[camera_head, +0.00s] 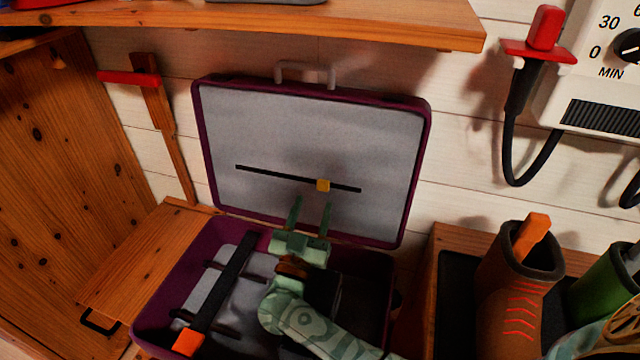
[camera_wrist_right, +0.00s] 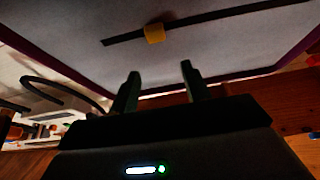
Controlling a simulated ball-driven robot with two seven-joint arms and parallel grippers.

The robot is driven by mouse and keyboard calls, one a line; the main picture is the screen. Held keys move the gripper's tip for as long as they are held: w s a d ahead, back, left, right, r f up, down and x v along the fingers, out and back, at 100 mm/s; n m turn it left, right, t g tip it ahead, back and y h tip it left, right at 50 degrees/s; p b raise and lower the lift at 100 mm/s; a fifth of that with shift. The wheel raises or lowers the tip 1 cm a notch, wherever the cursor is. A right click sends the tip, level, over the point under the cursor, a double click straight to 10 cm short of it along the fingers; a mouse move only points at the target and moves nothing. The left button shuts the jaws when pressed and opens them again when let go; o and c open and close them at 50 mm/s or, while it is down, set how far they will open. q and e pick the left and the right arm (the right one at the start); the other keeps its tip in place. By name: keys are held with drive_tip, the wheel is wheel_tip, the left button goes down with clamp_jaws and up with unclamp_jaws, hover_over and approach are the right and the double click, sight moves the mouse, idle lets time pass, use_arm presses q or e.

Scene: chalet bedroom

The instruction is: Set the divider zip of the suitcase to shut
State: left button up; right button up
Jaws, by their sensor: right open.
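The purple suitcase (camera_head: 197,140) stands open, its lid upright against the wall. The grey divider panel (camera_head: 300,125) fills the lid. A black zip track (camera_head: 270,173) slants across it, with a yellow zip slider (camera_head: 323,185) right of the track's middle. In the right wrist view the slider (camera_wrist_right: 154,33) sits on the track (camera_wrist_right: 215,17) above and beyond the fingers. My right gripper (camera_head: 312,212) is open and empty, its fingers pointing up at the panel just below the slider, apart from it; it also shows in the wrist view (camera_wrist_right: 160,85). My left gripper is out of view.
The suitcase base holds a black strap (camera_head: 228,275) with an orange end (camera_head: 188,342). A wooden shelf (camera_head: 300,22) overhangs the lid. At right are a brown boot (camera_head: 515,290) and a white timer box (camera_head: 595,75) with a cable. Wooden boards flank the left.

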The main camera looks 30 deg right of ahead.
sight(322, 186)
drive_tip(key=w+d+b, duration=0.2)
drive_tip(key=w+d, duration=0.3)
drive_tip(key=d, duration=0.1)
drive_tip(key=shift+w+f+b, duration=0.1)
drive_tip(key=shift+w+b, duration=0.15)
drive_tip(key=shift+b, duration=0.05)
drive_tip(key=shift+w+d, duration=0.1)
drive_tip(key=shift+w, duration=0.05)
drive_tip(key=shift+r, duration=0.3)
clamp_jaws()
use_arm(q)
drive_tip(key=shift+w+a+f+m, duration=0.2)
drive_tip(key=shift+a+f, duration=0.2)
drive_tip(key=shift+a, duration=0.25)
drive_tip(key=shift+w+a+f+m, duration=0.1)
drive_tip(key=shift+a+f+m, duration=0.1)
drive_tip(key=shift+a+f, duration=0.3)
